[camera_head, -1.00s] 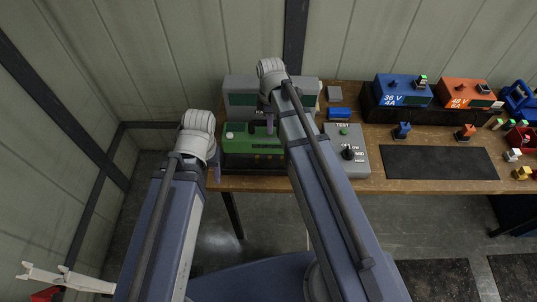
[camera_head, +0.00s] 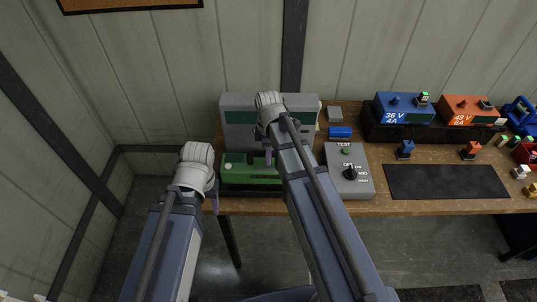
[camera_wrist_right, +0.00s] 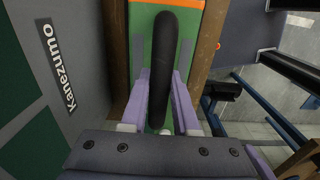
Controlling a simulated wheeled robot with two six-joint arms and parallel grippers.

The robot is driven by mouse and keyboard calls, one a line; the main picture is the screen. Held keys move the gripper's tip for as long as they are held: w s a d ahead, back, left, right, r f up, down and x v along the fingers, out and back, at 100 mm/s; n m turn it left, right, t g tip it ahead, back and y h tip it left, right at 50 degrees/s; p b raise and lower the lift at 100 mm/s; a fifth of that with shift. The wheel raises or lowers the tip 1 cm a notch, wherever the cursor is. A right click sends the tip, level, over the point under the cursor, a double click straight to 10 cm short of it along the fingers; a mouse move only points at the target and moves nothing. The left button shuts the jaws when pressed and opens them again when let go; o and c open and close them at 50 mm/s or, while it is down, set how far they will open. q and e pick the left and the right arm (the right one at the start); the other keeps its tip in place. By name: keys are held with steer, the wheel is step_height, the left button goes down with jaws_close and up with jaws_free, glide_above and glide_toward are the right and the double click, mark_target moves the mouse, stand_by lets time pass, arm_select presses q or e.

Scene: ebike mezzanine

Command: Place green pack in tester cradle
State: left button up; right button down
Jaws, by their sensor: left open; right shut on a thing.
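The green pack (camera_head: 236,173) is at the left end of the bench, in front of the grey tester housing (camera_head: 238,104). A dark base (camera_head: 240,190) shows along its lower front edge; I cannot tell whether the pack rests fully in it. My right gripper (camera_head: 268,155) is over the pack. In the right wrist view its purple fingers (camera_wrist_right: 159,100) are shut around the pack's black handle (camera_wrist_right: 162,60), with green pack surface (camera_wrist_right: 141,50) beneath. My left gripper (camera_head: 213,198) is open and empty, left of the pack by the bench edge, mostly hidden by its wrist.
A grey test box (camera_head: 348,180) with a knob stands right of the pack. A black mat (camera_head: 445,182) lies further right, before blue (camera_head: 403,108) and orange (camera_head: 468,110) units. A small blue block (camera_head: 340,132) lies behind the test box. The mat is clear.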

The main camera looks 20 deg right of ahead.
step_height(320, 180, down, 4)
steer(key=b, duration=0.4)
steer(key=shift+r, duration=0.15)
steer(key=shift+r, duration=0.1)
steer(key=c, duration=0.7)
jaws_free()
